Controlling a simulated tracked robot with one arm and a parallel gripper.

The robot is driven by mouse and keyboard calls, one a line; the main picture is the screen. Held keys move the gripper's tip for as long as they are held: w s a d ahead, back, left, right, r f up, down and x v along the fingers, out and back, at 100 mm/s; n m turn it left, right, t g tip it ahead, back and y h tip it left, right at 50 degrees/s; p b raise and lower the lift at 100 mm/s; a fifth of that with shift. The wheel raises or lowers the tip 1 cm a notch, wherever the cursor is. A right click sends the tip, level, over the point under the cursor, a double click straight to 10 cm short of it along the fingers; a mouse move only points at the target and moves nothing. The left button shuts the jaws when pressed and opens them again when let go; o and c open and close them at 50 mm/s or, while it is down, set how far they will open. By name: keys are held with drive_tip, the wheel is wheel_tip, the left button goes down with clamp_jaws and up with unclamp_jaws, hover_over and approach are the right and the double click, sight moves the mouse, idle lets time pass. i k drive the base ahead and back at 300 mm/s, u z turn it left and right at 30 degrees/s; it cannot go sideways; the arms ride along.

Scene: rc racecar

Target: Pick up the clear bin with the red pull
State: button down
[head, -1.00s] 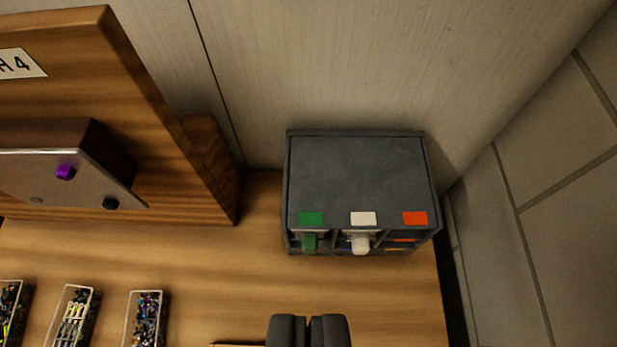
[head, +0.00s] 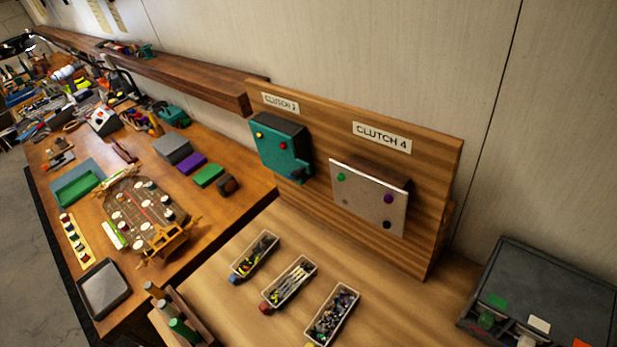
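The clear bin with the red pull (head: 273,304) is the middle one of three small bins on the light wooden bench. It holds light, elongated parts. Its red pull (head: 265,308) is at its near left end. To its left stands a clear bin with a blue pull (head: 238,275), and to its right a clear bin with a yellow pull (head: 316,341), cut slightly by the lower edge. My gripper is not in view now.
A wooden board with a teal box (head: 281,150) and a grey plate (head: 365,198) stands behind the bins. A dark drawer cabinet (head: 545,280) is at the right. A wooden holder with bottles (head: 178,318) is front left. A cluttered bench extends left.

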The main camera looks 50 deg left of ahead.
sight(298, 276)
drive_tip(key=z, duration=0.3)
drive_tip(key=k, duration=1.8)
drive_tip(key=u, duration=0.8)
drive_tip(key=i, duration=0.5)
